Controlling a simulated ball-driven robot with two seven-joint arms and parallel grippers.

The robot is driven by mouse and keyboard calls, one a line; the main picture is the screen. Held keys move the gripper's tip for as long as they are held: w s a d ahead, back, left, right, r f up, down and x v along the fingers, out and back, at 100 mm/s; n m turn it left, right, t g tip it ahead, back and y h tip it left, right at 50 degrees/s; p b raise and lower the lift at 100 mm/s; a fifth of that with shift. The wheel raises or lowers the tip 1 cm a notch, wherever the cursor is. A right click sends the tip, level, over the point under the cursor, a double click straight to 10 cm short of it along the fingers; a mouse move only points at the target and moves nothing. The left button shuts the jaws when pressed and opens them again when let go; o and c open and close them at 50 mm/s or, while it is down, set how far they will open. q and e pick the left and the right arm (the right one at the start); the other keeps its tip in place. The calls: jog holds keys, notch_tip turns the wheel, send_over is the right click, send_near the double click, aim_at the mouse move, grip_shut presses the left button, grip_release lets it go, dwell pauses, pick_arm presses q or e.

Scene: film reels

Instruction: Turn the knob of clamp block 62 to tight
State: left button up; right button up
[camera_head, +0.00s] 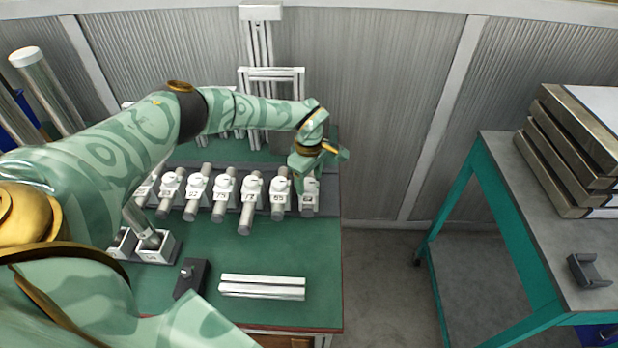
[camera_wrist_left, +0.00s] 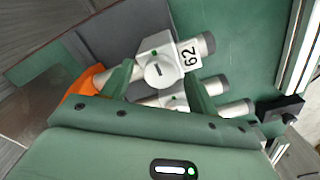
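Clamp block 62 (camera_wrist_left: 189,57) is a pale block on a grey rod, with its number on a white label. In the head view it is the rightmost block (camera_head: 308,197) of the row, partly behind my gripper. Its round knob (camera_wrist_left: 160,71) has a dark line on its face, and a small green mark shows on the block beside it. My left gripper (camera_wrist_left: 158,76) is open, with one finger on each side of the knob; I cannot tell whether they touch it. The left gripper (camera_head: 304,170) also shows above the block in the head view. My right gripper is not in view.
Several similar clamp blocks (camera_head: 250,188) stand in a row to the left on the green table (camera_head: 210,265). White bars (camera_head: 262,287) and a dark block (camera_head: 190,278) lie in front. A second table (camera_head: 550,245) with stacked cases (camera_head: 570,150) stands at right.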

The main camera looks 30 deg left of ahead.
aim_at(309, 182)
pick_arm(q)
notch_tip(309, 182, up, 16)
jog(key=p, duration=0.4)
jog(key=shift+r, duration=0.1)
dwell(0.5)
